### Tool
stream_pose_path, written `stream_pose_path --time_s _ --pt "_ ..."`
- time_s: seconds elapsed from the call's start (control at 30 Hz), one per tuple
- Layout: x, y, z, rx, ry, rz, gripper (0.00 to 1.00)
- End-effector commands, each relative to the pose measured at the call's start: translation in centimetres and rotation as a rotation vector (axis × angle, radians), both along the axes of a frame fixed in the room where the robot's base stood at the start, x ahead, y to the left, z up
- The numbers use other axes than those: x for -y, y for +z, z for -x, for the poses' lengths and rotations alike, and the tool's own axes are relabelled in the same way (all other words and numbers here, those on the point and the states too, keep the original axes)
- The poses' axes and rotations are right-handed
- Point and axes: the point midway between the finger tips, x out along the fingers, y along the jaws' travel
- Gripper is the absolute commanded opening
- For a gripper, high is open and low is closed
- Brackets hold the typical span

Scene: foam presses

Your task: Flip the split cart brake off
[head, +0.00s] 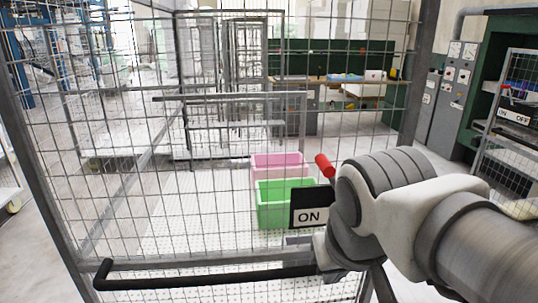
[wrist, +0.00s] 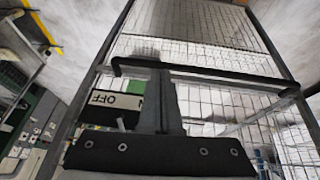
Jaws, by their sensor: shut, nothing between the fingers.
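The split cart is a wire-mesh cage (head: 170,210) with a black push handle (head: 200,280) in front of me. Its brake plate (head: 309,208) reads ON on the part left of my arm in the head view. A red lever tip (head: 325,165) sticks up above the plate, leaning left; its lower part is hidden behind my arm. My gripper is shut and empty, close to the plate and the handle. I cannot tell whether it touches either.
A pink bin (head: 280,163) and a green bin (head: 285,190) show through the mesh. Another mesh cart with an ON/OFF plate (head: 515,112) stands at the right. Grey cabinets (head: 448,100) and a workbench (head: 340,85) are farther back. Open floor (head: 35,225) lies left of the cart.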

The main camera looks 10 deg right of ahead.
Motion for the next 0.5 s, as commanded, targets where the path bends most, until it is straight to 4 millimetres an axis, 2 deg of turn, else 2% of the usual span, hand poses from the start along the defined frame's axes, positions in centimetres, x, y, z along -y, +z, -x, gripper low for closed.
stream_pose_path --time_s 0.03,0.2,0.4,0.5 --pt "-0.4 2.3 -1.2 -0.024 0.001 0.033 0.0" --pt "-2.2 8.3 -5.7 -0.071 -0.048 0.175 0.0" --pt "-5.6 13.8 -10.8 -0.041 -0.126 0.314 0.0" --pt "-7.1 15.5 -12.5 -0.012 -0.161 0.353 0.0"
